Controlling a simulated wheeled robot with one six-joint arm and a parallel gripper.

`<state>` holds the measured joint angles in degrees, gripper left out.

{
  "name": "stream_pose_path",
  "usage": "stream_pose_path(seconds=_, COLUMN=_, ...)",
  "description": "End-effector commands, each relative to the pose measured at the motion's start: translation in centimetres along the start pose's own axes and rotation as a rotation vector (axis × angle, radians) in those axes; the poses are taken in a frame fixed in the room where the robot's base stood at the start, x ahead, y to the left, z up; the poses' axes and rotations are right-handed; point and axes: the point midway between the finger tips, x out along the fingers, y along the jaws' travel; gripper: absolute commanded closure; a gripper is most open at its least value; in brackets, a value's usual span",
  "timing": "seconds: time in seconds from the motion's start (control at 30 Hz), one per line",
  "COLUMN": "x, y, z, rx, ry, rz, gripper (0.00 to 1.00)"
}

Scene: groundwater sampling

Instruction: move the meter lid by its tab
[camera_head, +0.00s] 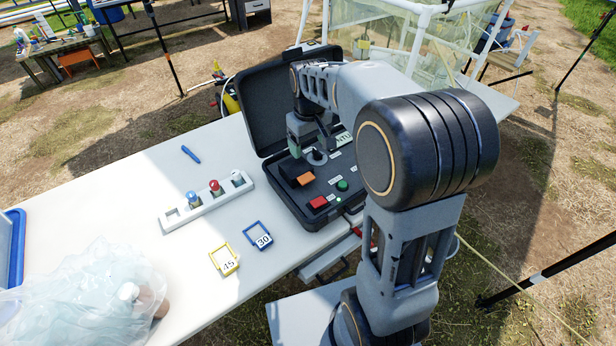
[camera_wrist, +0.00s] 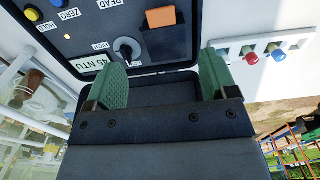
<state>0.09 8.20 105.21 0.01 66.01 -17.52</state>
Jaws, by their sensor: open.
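The meter is a black case (camera_head: 315,218) standing open on the white table, with its large case lid (camera_head: 268,100) raised behind it. On its panel sits a small black lid block (camera_wrist: 168,42) with an orange tab (camera_wrist: 160,17); the tab also shows in the head view (camera_head: 305,179). A grey round dial (camera_wrist: 127,48) is beside the block. My gripper (camera_wrist: 163,80) is open and empty, its green fingertips apart. In the head view my gripper (camera_head: 300,128) hangs over the rear of the panel, clear of the tab. My arm hides part of the case's right side.
A white rack (camera_head: 207,203) with blue, red and white capped vials stands left of the meter. A yellow frame marked 45 (camera_head: 224,260) and a blue frame marked 30 (camera_head: 257,236) lie in front. A clear plastic bag (camera_head: 85,295) covers the near left. A blue pen (camera_head: 190,154) lies behind the rack.

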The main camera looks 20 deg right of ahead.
Motion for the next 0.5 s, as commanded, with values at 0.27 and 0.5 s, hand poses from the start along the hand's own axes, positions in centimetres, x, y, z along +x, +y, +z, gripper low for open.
stream_pose_path(seconds=0.27, x=4.1, y=0.1, z=-0.4, rx=-0.011, ry=-0.015, rz=-0.005, gripper=0.21)
stream_pose_path(seconds=0.5, x=8.8, y=0.1, z=-0.3, rx=-0.010, ry=-0.014, rz=-0.004, gripper=0.21)
